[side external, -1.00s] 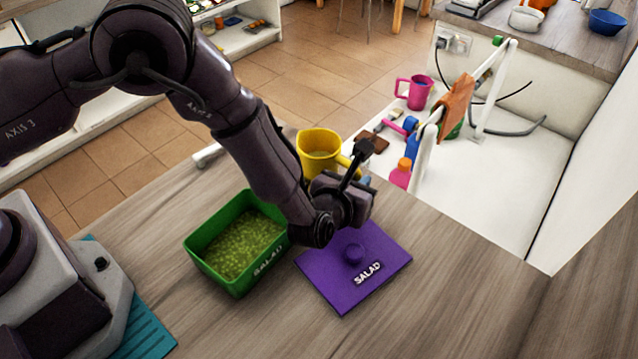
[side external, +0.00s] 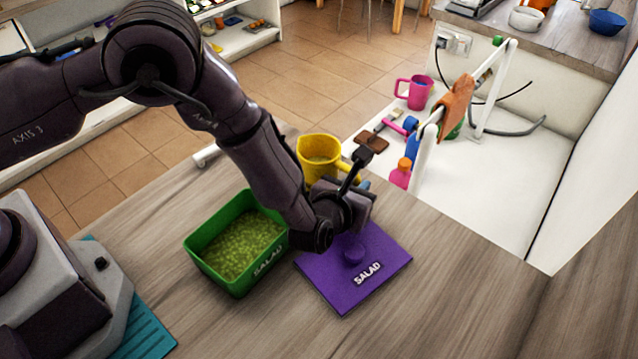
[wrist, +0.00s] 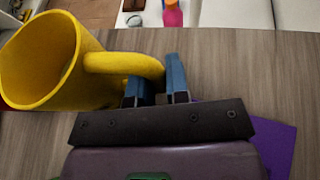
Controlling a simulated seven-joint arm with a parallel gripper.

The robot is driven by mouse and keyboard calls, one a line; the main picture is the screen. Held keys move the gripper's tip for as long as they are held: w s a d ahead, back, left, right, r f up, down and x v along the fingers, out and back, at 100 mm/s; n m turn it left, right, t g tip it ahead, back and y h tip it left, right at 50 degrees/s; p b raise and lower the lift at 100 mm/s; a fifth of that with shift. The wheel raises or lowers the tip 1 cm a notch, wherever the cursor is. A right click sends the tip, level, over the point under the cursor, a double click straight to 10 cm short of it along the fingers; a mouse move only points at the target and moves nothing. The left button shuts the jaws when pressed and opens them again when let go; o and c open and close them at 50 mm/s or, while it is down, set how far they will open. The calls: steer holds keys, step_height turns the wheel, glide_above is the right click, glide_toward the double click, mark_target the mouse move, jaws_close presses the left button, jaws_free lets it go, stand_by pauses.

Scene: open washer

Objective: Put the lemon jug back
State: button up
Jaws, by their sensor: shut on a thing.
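The lemon jug (side external: 318,147) is a yellow jug with a loop handle, near the back edge of the wooden counter in the side view. It fills the left of the wrist view (wrist: 40,62), its open mouth facing left. My gripper (wrist: 156,82) has blue fingers on either side of the handle's far end and is shut on the handle. In the side view my wrist hides most of the fingers and the jug's lower right. I cannot tell whether the jug's base touches the counter.
A green salad box (side external: 196,262) with green contents stands left of my wrist. Its purple lid (side external: 335,290) lies in front of my wrist. Beyond the counter, a lower white surface (side external: 490,190) holds a pink mug (side external: 418,93), bottles and a white rack with an orange cloth (side external: 456,105).

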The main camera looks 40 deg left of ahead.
steer(key=o, duration=0.9)
steer(key=shift+c, duration=0.2)
steer(key=c, duration=0.4)
steer(key=v, duration=0.9)
